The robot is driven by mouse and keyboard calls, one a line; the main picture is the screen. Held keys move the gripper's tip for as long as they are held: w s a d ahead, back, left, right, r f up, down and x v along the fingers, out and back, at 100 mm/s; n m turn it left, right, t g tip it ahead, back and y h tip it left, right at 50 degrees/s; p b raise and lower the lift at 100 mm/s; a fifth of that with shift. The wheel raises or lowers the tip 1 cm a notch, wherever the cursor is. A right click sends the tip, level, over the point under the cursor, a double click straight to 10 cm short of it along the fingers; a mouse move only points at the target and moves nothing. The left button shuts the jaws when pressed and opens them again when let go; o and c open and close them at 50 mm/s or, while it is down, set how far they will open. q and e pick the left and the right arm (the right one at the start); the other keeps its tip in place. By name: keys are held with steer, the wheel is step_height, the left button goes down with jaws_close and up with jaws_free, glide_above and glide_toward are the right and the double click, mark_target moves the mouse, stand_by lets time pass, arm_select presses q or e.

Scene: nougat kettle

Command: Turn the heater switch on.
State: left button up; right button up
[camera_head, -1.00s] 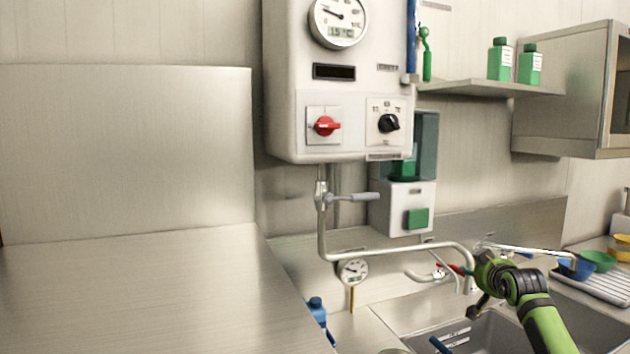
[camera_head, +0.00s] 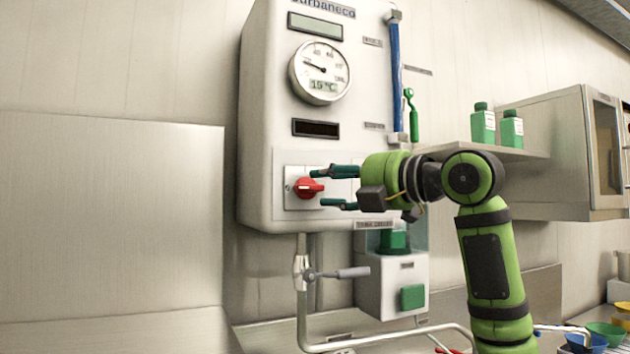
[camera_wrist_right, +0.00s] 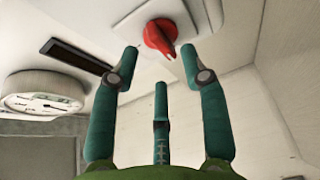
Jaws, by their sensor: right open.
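The heater switch (camera_head: 308,188) is a red rotary knob on a square white plate on the wall-mounted white heater box (camera_head: 262,130). My right gripper (camera_head: 328,188) is open just to the right of the knob, one finger above its level and one below. In the right wrist view the knob (camera_wrist_right: 161,37) lies ahead, between and beyond the spread fingertips of my gripper (camera_wrist_right: 160,75). Whether any finger touches the knob cannot be told. The black dial on the box is hidden behind my right gripper. My left gripper is not in view.
A round gauge (camera_head: 320,72) sits above the switch. A grey lever valve (camera_head: 338,273) and pipe are below the box. A dispenser (camera_head: 393,285) hangs right of the pipe. Green bottles (camera_head: 483,124) stand on a shelf at right. The wall left of the box is bare.

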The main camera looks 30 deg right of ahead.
mark_target(315, 189)
steer(key=shift+p+x, duration=0.4)
steer(key=shift+x, duration=1.4)
steer(key=shift+d, duration=0.1)
jaws_close()
steer(key=shift+f+m, duration=0.1)
steer(key=shift+m, duration=0.2)
steer(key=m+b, duration=0.1)
steer(key=m+t+b, duration=0.1)
steer(key=m, duration=0.1)
steer(key=shift+f+m+t, duration=0.25)
steer(key=shift+m+t, duration=0.05)
steer(key=m+t+b, duration=0.1)
steer(key=m, duration=0.1)
steer(key=m+t+h+b, duration=0.1)
steer(key=m, duration=0.2)
steer(key=shift+f, duration=0.15)
steer(key=m+h+b, duration=0.1)
steer(key=m, duration=0.2)
steer(key=m+t+h+b, duration=0.1)
steer(key=m+h, duration=0.1)
steer(key=m, duration=0.2)
steer(key=shift+f+m+t, duration=0.15)
steer(key=shift+m+t, duration=0.15)
steer(key=shift+m+h+b, duration=0.6)
steer(key=shift+m+h, duration=0.9)
steer(key=shift+m, duration=1.5)
